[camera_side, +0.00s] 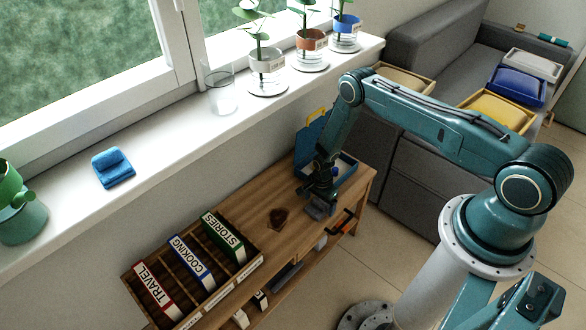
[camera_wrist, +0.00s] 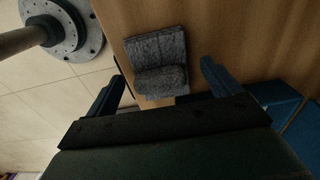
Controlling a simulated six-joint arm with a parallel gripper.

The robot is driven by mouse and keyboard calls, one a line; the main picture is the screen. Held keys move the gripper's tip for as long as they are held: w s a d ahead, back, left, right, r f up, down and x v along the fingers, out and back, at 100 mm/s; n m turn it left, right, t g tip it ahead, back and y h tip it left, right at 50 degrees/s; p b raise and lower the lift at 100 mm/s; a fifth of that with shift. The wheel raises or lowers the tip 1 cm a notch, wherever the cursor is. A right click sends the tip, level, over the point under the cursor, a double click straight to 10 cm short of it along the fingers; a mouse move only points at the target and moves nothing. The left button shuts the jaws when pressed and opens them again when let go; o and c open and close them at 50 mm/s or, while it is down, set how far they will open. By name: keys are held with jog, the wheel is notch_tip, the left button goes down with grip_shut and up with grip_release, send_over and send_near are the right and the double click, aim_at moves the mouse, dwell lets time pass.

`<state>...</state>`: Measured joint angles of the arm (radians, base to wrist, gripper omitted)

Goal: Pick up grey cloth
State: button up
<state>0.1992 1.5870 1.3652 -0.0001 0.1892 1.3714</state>
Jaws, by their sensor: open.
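The grey cloth (camera_wrist: 158,58) lies folded on the wooden shelf top near its edge, in the wrist view just ahead of and between my fingers. In the side view the cloth (camera_side: 317,211) is a small grey patch below my gripper (camera_side: 321,194), partly hidden by it. My gripper (camera_wrist: 160,85) is open, with one finger on each side of the near part of the cloth in the picture. Nothing is held. I cannot tell whether the fingers touch the cloth.
A blue box (camera_side: 346,167) with an open lid stands right behind my gripper. A brown item (camera_side: 279,216) lies on the wooden shelf (camera_side: 262,207). A book rack (camera_side: 190,268) stands at the left. A blue cloth (camera_side: 113,168), a glass (camera_side: 222,93) and several plants are on the sill.

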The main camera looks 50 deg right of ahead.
aim_at(320, 201)
jog(key=shift+c, duration=0.4)
jog(key=c, duration=1)
jog(key=shift+r, duration=0.2)
notch_tip(320, 201, up, 20)
jog(key=shift+f, duration=0.15)
dwell(0.5)
jog(key=shift+o, duration=1)
jog(key=shift+c, duration=0.4)
